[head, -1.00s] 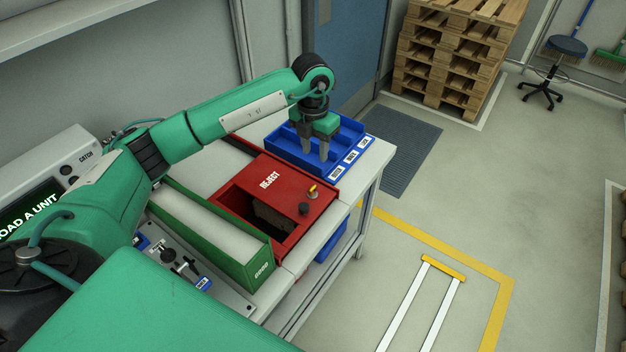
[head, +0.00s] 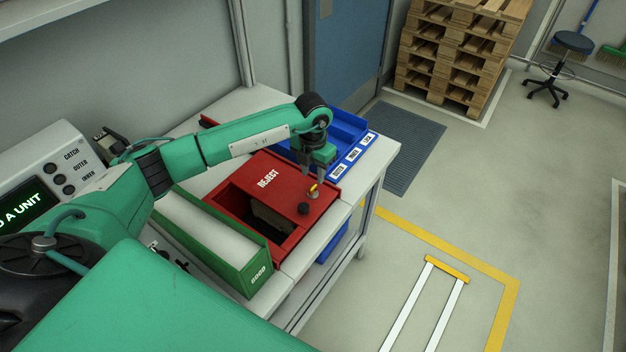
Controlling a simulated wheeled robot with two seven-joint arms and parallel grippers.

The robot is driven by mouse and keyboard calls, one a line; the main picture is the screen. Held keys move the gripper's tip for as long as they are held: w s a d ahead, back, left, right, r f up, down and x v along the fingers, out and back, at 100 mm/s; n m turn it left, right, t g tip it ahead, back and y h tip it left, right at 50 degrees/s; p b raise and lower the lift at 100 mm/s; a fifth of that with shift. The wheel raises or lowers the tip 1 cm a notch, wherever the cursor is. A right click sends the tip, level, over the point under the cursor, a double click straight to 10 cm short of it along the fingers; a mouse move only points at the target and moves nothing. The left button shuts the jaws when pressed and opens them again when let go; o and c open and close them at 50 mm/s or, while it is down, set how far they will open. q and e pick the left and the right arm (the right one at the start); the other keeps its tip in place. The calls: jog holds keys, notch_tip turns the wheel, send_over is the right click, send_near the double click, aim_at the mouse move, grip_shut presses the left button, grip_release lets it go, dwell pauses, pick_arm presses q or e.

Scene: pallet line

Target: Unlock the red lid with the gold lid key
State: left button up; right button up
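The red lid (head: 285,187), marked REJECT, covers the right part of a red bin (head: 290,244); a dark opening shows at its left. The gold lid key (head: 313,187) stands in a round grey lock near the lid's right edge. A black knob (head: 303,208) sits on the lid just in front of it. My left gripper (head: 317,179) points down with its fingertips right at the key, partly overlapping it in the picture. Its fingers look apart; I cannot tell if they touch the key. My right gripper is out of view.
A blue tray (head: 349,160) with labelled compartments stands behind the lid. A green GOOD bin (head: 258,277) stands to its left. A grey control box (head: 60,150) with a screen is at far left. The table's right end (head: 376,178) is bare.

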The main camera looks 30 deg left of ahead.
aim_at(313, 186)
pick_arm(q)
jog(key=shift+f+p, duration=0.6)
jog(key=shift+f, duration=2.15)
grip_shut()
